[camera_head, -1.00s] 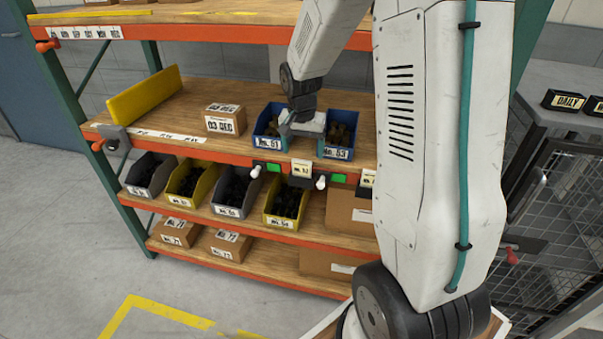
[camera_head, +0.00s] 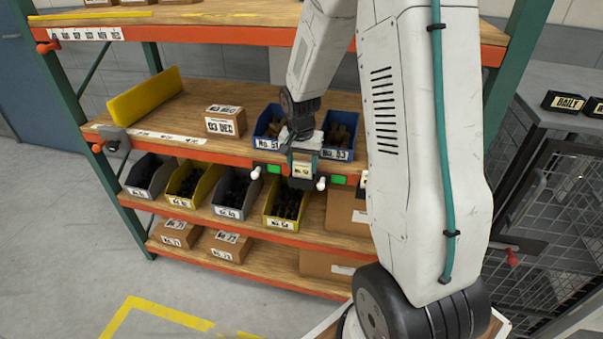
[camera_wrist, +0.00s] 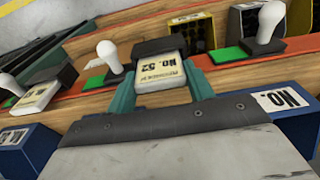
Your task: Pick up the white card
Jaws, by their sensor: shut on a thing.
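The white card (camera_wrist: 163,72) reads "No. 52" and sits between the two teal fingers of my gripper (camera_wrist: 160,84) in the wrist view. My gripper is shut on it by its sides. The card's far end meets a black holder (camera_wrist: 165,47) on the orange shelf edge. In the head view the card (camera_head: 302,170) shows small at the shelf front, below my gripper (camera_head: 303,160). I cannot tell how far the card's far end sits inside the holder.
Blue bins (camera_head: 267,126) and (camera_head: 342,130) stand on the shelf either side of my wrist. White knobs (camera_wrist: 109,54) and (camera_wrist: 268,22) stick out beside the card. Another card (camera_wrist: 40,97) sits to the left in the wrist view. Yellow and grey bins fill the lower shelf (camera_head: 160,204).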

